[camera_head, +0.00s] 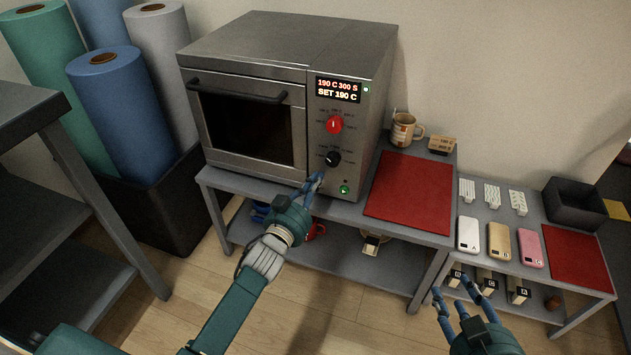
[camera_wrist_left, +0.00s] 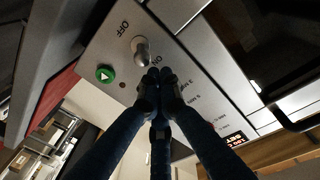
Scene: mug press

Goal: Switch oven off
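The steel oven (camera_head: 288,95) stands on a grey bench. Its lit display (camera_head: 338,90) reads 190 C 300 S and SET 190 C. The panel has a red knob (camera_head: 334,124), a black knob (camera_head: 333,158) and a lit green button (camera_head: 344,189), also in the left wrist view (camera_wrist_left: 105,74). A silver toggle lever (camera_wrist_left: 141,48) beside OFF lettering shows in the wrist view; my fingers seem to hide it in the head view. My left gripper (camera_head: 318,179) has its fingertips (camera_wrist_left: 156,76) together just beside the lever; contact is unclear. My right gripper (camera_head: 462,287) is open and empty.
A red mat (camera_head: 410,192), a mug (camera_head: 404,129) and a small box (camera_head: 441,145) are right of the oven. A lower table holds phones (camera_head: 499,240), a black bin (camera_head: 575,203) and another red mat (camera_head: 574,257). Rolls (camera_head: 120,110) stand left.

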